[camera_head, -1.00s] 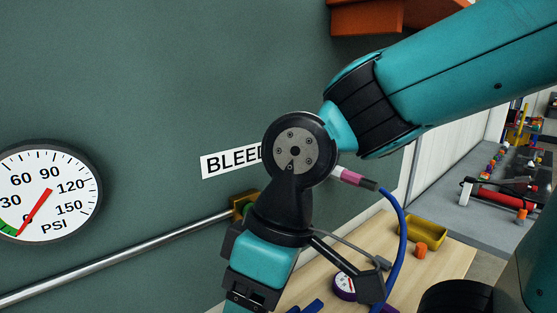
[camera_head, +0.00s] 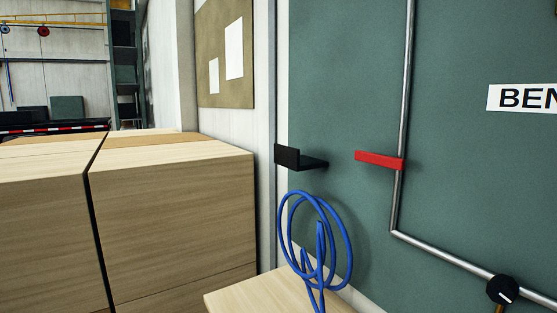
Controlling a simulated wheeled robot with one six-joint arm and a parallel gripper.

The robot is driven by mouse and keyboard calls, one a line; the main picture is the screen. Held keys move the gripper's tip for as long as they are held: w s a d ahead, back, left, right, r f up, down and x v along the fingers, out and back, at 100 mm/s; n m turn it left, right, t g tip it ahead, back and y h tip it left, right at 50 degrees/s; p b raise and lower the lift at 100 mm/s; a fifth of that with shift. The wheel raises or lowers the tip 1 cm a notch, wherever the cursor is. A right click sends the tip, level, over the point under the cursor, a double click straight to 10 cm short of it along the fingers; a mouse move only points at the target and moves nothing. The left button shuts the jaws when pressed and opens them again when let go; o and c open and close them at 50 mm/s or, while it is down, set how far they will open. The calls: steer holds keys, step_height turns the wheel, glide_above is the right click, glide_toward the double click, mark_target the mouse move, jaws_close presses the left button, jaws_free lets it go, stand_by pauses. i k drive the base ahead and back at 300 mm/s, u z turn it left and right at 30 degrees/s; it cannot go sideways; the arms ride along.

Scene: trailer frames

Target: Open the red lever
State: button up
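The red lever (camera_head: 379,160) is a short flat red bar at the middle right of the head view. It points left, roughly level, from a vertical metal pipe (camera_head: 404,90) on the green panel (camera_head: 340,70). My gripper and arm are not in view now.
A black L-shaped bracket (camera_head: 299,158) sticks out left of the lever. A coiled blue hose (camera_head: 345,250) stands below it by a wooden surface (camera_head: 270,295). A black knob (camera_head: 502,289) is at lower right. Large wooden boxes (camera_head: 175,220) fill the left.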

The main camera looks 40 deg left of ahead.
mark_target(395, 162)
steer(key=u, duration=0.95)
steer(key=k, duration=0.5)
steer(key=u, duration=1.7)
steer(key=i, duration=2.5)
steer(key=z, duration=2.4)
